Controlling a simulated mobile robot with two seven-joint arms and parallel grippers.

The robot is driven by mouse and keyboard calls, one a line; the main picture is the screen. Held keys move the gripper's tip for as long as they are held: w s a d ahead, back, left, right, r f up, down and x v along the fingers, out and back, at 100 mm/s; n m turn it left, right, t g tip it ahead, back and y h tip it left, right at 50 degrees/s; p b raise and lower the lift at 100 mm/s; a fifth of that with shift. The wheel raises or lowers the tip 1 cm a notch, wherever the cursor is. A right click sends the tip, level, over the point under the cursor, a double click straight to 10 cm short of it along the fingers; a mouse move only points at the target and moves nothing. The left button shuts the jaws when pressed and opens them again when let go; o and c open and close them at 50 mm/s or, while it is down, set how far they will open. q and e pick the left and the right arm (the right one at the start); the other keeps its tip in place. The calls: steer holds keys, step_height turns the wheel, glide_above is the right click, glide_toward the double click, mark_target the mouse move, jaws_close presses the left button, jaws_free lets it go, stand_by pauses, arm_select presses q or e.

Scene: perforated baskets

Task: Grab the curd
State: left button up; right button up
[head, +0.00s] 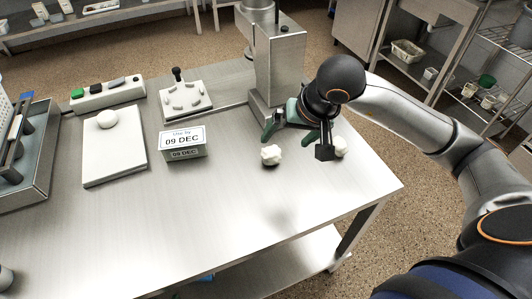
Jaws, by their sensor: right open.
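A white lumpy curd (270,155) lies on the steel table, right of the middle. A second white lump (341,147) lies further right, partly hidden behind a dark finger of my right gripper. My right gripper (297,143) is open, its fingers spread apart near the table. The first lump shows just in front of its left, green-tipped finger, and the second beside its right, dark finger. I cannot tell whether either finger touches a lump. My left gripper is not in view.
A "Use by 09 DEC" sign block (184,143) stands left of the curd. A white board (113,146) carries a round white ball (107,119). A steel column (276,65) stands behind the gripper. A tray (42,160) is far left. The table's front middle is clear.

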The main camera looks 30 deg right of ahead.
mark_target(273, 152)
steer(key=x, duration=0.8)
steer(key=d+x, duration=0.1)
steer(key=x, duration=0.3)
steer(key=shift+w, duration=0.4)
steer(key=c, duration=1.4)
steer(key=shift+r, duration=0.15)
